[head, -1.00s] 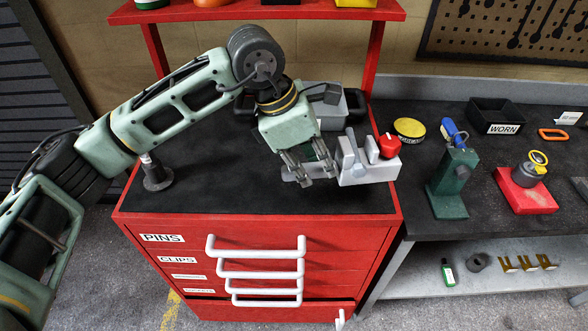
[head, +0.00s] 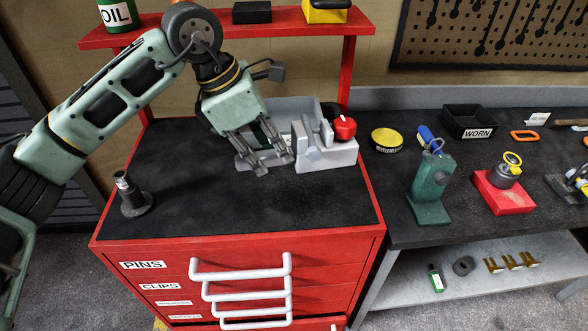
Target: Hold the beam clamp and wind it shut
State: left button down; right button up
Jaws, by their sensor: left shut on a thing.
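The beam clamp (head: 328,155) is a light grey metal body with upright jaws and a red knob (head: 344,128) at its right end. It rests on the black top of the red tool cabinet, towards its right side. My left gripper (head: 265,158) is just left of the jaws, pointing down. Its fingers are shut on a low grey part at the clamp's left end. The fingers hide much of this part, and I cannot see clearly how it joins the body. My right gripper is out of view.
A dark cylindrical fitting (head: 131,195) stands on the cabinet's left. A yellow tin (head: 387,139), green stand (head: 430,188), red block (head: 502,193) and WORN bin (head: 469,122) occupy the right bench. The cabinet top's front is clear.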

pick_arm(q)
jog(key=w+a+r, duration=0.2)
jog(key=a+r, duration=0.2)
jog(key=a, duration=0.1)
jog(key=shift+s+f, duration=0.1)
jog(key=shift+f, duration=9.35)
jog(key=shift+s+f, duration=0.1)
jog(key=shift+f, duration=0.3)
jog(key=shift+s+f, duration=0.15)
jog(key=shift+f, duration=0.15)
